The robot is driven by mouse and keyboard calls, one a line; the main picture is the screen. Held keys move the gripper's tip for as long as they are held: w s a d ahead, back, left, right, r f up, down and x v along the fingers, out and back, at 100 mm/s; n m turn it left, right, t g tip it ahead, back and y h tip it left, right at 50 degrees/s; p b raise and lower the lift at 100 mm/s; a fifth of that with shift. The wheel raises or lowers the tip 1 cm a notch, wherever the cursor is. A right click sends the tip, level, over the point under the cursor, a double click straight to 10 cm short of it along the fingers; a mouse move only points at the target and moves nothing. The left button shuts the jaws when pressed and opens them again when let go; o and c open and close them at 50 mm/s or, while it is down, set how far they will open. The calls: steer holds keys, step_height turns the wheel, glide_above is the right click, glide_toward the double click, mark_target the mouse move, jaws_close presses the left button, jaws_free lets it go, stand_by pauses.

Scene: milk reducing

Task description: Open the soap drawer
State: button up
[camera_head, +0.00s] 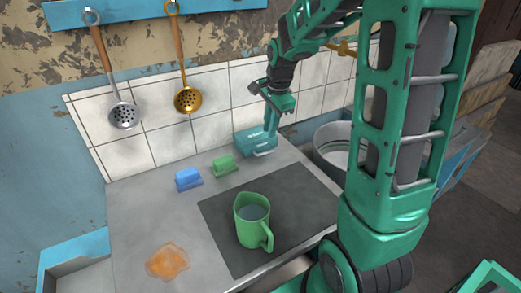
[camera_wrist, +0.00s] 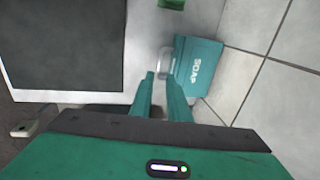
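The soap drawer is a small teal box labelled SOAP with a pale metal handle. In the head view the soap box (camera_head: 248,143) stands at the back of the counter against the tiles, and its handle (camera_head: 264,153) faces the front. In the wrist view the soap box (camera_wrist: 200,62) is ahead of the fingers, with the handle (camera_wrist: 165,62) on its left side. The drawer looks closed. My gripper (camera_wrist: 161,82) is open and empty, its fingertips just short of the handle. In the head view my gripper (camera_head: 273,122) hangs above the box and partly covers it.
A green mug (camera_head: 252,222) of liquid stands on the dark plate (camera_head: 225,225). A blue sponge (camera_head: 188,179) and a green sponge (camera_head: 224,165) lie left of the box. A metal tub (camera_head: 330,150) is to the right. Ladles (camera_head: 123,115) hang on the wall.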

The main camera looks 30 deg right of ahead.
mark_target(266, 153)
steer(key=f, duration=0.3)
steer(key=w+f, duration=0.1)
steer(key=f, duration=0.5)
steer(key=shift+w+f, duration=0.25)
steer(key=shift+w, duration=0.15)
jaws_close()
steer(key=shift+w+r, duration=0.1)
steer(key=shift+w, duration=0.05)
stand_by(0.8)
